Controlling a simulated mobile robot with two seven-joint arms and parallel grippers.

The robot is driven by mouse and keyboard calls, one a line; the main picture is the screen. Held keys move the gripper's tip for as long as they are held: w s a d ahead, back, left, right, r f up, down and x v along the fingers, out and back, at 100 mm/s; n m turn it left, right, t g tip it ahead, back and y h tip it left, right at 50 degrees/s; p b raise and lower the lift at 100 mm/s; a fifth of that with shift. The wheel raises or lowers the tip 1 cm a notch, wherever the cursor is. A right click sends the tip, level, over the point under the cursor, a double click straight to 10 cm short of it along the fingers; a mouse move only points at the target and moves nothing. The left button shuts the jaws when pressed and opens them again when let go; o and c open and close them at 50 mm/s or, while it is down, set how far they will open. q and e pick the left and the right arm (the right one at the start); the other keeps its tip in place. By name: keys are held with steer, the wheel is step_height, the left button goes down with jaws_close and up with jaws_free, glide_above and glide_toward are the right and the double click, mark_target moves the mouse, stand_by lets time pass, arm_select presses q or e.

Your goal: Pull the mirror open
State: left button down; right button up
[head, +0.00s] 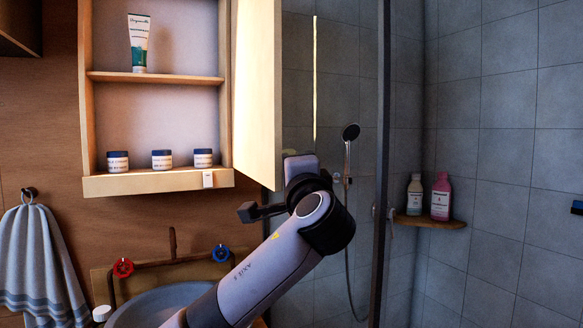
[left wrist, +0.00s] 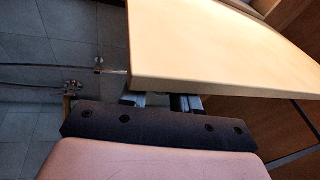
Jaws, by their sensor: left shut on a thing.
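The mirror door (head: 257,95) of the wall cabinet (head: 150,184) stands swung open, its pale wooden inner side facing left. Its mirror face is turned away and hidden. My left gripper (head: 300,168) is at the free edge of the door, near its lower corner, and is shut on it. In the left wrist view the door (left wrist: 225,50) fills the upper right, and the finger parts (left wrist: 160,102) show only partly at its near edge. The fingertips are hidden behind the door. My right gripper is not in view.
The cabinet holds a tube (head: 139,43) and three small jars (head: 162,159). Below are a sink (head: 150,303) and a faucet with red and blue handles. A towel (head: 40,262) hangs left. A shower frame (head: 382,150) stands close on the right, with bottles (head: 440,196) behind it.

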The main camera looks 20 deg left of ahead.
arm_select(q)
steer(key=shift+w+r+n+y, duration=0.3)
steer(key=shift+r, duration=0.05)
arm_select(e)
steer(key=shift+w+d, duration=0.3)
arm_select(q)
steer(key=c, duration=0.9)
jaws_free()
steer(key=shift+c, duration=0.2)
steer(key=shift+o, duration=0.4)
steer(key=shift+f, duration=0.1)
steer(key=b+v, duration=0.2)
steer(key=v, duration=0.5)
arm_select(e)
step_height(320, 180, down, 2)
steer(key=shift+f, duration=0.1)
